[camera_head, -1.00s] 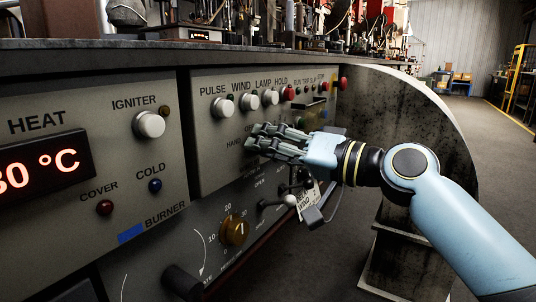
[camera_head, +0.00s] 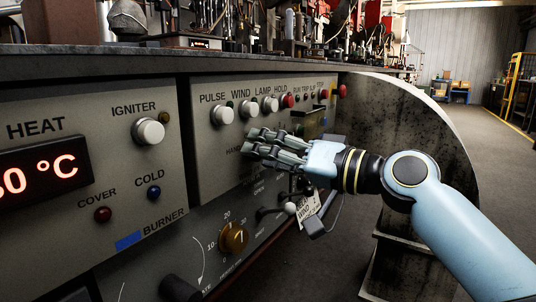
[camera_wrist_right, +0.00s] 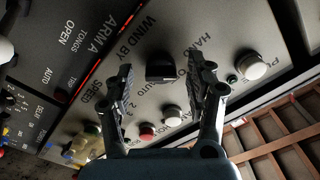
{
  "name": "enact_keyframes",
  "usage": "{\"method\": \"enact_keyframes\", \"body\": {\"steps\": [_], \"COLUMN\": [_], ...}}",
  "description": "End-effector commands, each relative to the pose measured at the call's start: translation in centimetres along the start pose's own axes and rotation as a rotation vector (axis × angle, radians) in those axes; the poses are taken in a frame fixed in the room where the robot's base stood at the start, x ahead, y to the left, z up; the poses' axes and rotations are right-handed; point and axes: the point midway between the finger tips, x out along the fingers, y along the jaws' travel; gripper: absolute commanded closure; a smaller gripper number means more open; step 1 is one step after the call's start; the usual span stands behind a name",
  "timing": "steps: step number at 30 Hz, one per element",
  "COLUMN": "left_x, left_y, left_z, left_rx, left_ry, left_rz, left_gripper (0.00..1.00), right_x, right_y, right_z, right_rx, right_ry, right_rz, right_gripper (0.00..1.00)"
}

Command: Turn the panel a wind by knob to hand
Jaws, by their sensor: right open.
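The wind by knob (camera_wrist_right: 160,69) is a small black knob on the grey panel (camera_head: 215,177), beside the printed words WIND BY, HAND and AUTO in the right wrist view. My right gripper (camera_wrist_right: 162,66) is open. Its two fingers stand on either side of the knob in that view, with gaps to it; I cannot tell how far they are from the panel face. In the head view my right gripper (camera_head: 254,142) is at the panel's lower part and hides the knob. My left gripper is not in view.
A row of white and red buttons, with a white lamp button (camera_head: 270,104), runs above my gripper. A brown dial (camera_head: 233,237) and a hanging tag (camera_head: 308,208) are below. The heat panel (camera_head: 60,220) is left; a dark curved guard (camera_head: 440,135) stands right.

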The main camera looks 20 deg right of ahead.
Motion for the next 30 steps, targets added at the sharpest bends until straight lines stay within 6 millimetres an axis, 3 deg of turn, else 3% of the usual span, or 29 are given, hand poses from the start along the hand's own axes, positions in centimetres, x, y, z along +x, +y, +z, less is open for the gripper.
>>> {"method": "enact_keyframes", "body": {"steps": [5, 19, 30], "left_x": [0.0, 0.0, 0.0], "left_y": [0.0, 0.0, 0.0], "left_z": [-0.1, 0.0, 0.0], "left_rx": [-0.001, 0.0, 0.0], "left_ry": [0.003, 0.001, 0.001], "left_rz": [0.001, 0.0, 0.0], "left_gripper": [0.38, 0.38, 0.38], "right_x": [-0.4, -6.6, -7.5], "right_y": [0.0, 0.1, 0.0], "right_z": [0.0, 0.1, 0.0], "right_rx": [-0.001, -0.003, 0.0], "right_ry": [0.0, -0.004, 0.0], "right_rz": [0.0, 0.001, 0.0], "right_gripper": [0.45, 0.45, 0.45]}}
